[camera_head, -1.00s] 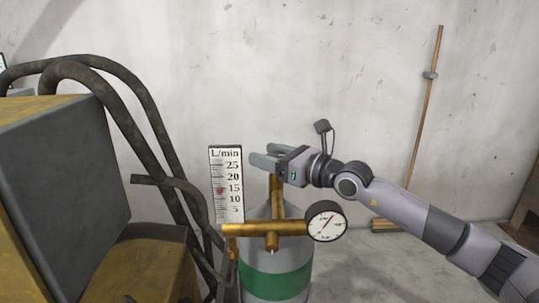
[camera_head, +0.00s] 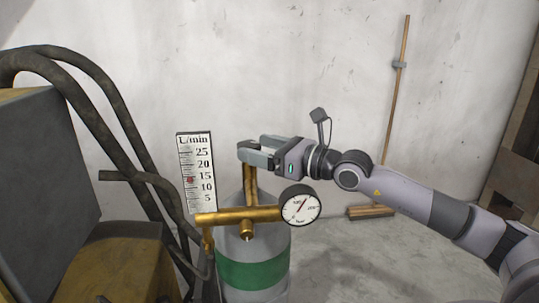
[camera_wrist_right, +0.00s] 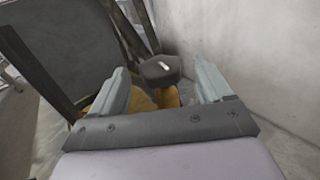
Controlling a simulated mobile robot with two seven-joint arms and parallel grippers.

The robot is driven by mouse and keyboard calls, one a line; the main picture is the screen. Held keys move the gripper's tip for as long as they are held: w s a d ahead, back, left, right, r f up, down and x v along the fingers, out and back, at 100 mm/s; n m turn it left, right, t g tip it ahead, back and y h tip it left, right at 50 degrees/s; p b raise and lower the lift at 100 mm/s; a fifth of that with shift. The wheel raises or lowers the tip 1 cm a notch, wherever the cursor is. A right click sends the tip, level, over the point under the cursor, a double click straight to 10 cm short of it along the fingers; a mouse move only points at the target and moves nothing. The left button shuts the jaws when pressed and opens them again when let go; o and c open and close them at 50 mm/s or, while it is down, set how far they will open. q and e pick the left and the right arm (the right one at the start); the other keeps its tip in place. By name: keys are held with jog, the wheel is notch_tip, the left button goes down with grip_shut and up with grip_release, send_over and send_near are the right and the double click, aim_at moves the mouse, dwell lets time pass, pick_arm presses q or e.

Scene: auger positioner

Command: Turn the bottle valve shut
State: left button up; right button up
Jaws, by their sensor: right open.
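The green-banded grey bottle (camera_head: 252,267) stands upright in the head view, with a brass stem (camera_head: 250,185) and brass cross pipe above it. The bottle valve, a dark knob (camera_wrist_right: 160,69) with a white mark, shows in the right wrist view between and ahead of my fingers. My right gripper (camera_head: 256,148) is open at the top of the stem, coming in from the right. In the right wrist view my right gripper (camera_wrist_right: 160,84) has a finger to each side of the knob, with gaps visible. In the head view the fingers partly hide the knob. My left gripper is out of view.
A round gauge (camera_head: 301,205) sits on the cross pipe's right end, below my right gripper. A flow scale (camera_head: 196,172) stands left of the stem. Dark hoses (camera_head: 105,100) and a yellow-grey machine (camera_head: 32,190) fill the left. A broom (camera_head: 395,110) leans on the wall.

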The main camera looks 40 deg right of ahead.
jog(key=shift+b+v, duration=0.3)
jog(key=shift+v, duration=0.7)
jog(key=shift+w+d, duration=0.1)
